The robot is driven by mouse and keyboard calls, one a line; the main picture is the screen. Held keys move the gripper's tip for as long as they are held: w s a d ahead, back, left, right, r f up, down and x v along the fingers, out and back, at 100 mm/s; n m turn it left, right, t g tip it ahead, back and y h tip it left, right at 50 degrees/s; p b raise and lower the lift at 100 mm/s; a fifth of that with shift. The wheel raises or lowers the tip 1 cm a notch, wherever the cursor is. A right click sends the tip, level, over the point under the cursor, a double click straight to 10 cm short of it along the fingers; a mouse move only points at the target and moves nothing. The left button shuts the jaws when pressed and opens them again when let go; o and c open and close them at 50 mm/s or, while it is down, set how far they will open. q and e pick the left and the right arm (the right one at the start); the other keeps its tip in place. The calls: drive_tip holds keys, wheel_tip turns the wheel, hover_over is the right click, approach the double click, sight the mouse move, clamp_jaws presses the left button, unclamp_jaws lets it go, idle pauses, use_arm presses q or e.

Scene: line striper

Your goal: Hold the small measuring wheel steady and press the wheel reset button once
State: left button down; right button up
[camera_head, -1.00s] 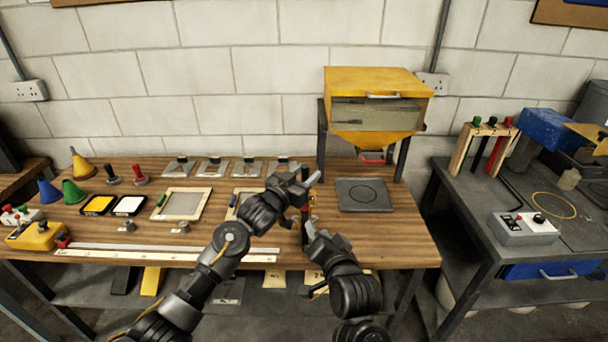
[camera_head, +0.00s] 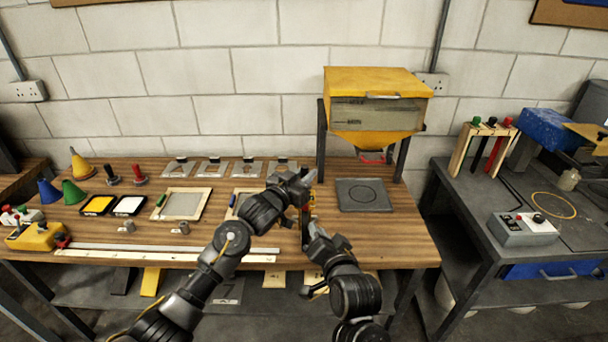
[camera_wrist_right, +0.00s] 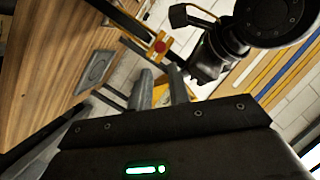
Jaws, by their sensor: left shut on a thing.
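The small measuring wheel (camera_head: 311,197) shows only in part between my two grippers in the head view, as a narrow dark, yellow and red shape. In the right wrist view a red round button (camera_wrist_right: 160,46) sits on its yellow part, beside a dark bar. My left gripper (camera_head: 307,179) is shut on the measuring wheel above the bench's front right part. My right gripper (camera_head: 314,232) is just below and in front of it. Its two fingers (camera_wrist_right: 160,88) stand apart with nothing clearly held between them, and the button lies beyond their tips. The wheel's lower end is mostly hidden.
A grey plate with a ring (camera_head: 363,195) lies right of the grippers. A yellow hopper (camera_head: 375,110) on dark legs stands behind. Framed pads, cones and long white strips (camera_head: 170,252) lie to the left. A grey side bench (camera_head: 480,215) stands right, across a gap.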

clamp_jaws()
idle(1.4)
